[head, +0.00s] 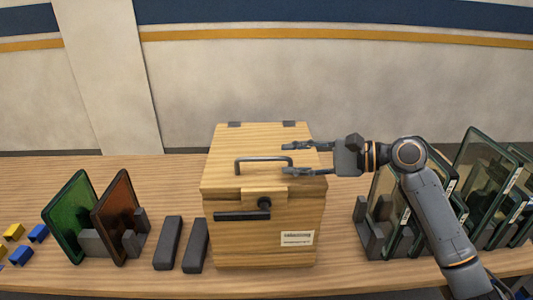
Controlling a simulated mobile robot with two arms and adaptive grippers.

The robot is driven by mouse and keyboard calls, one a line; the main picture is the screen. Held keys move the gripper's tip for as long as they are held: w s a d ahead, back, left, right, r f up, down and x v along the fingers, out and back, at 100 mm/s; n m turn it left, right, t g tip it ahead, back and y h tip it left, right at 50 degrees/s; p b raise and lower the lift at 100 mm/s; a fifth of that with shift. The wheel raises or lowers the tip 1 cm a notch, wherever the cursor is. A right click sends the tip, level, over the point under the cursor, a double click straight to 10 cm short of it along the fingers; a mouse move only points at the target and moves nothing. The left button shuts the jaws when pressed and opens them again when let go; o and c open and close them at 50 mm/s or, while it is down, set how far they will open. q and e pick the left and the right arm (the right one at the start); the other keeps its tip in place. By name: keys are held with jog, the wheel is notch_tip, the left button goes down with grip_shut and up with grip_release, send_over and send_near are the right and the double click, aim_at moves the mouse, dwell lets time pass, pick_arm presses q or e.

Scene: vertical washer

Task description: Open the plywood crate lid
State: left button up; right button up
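The plywood crate (265,238) stands upright on the table in the middle of the head view. Its lid (225,180) lies closed on top, with a dark bar handle (262,160) across it and two hinges at the back edge. A dark latch (243,215) with a round knob is on the front face. My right gripper (286,158) reaches in from the right over the lid, its two fingers apart and pointing left. The fingertips are at the right end of the handle; I cannot tell if they touch it. My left gripper is not in view.
A green panel (70,217) and a brown panel (118,215) stand in holders on the left. Two dark blocks (168,243) lie beside the crate. Glass panels (484,180) in racks stand at the right. Small yellow and blue blocks (38,233) lie far left. A wall is behind.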

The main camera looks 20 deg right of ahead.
aim_at(273, 159)
jog(key=p+x, duration=0.1)
jog(key=x, duration=0.5)
jog(key=shift+w+a+f, duration=0.1)
jog(key=shift+w+a, duration=0.1)
jog(key=shift+a, duration=0.1)
grip_shut()
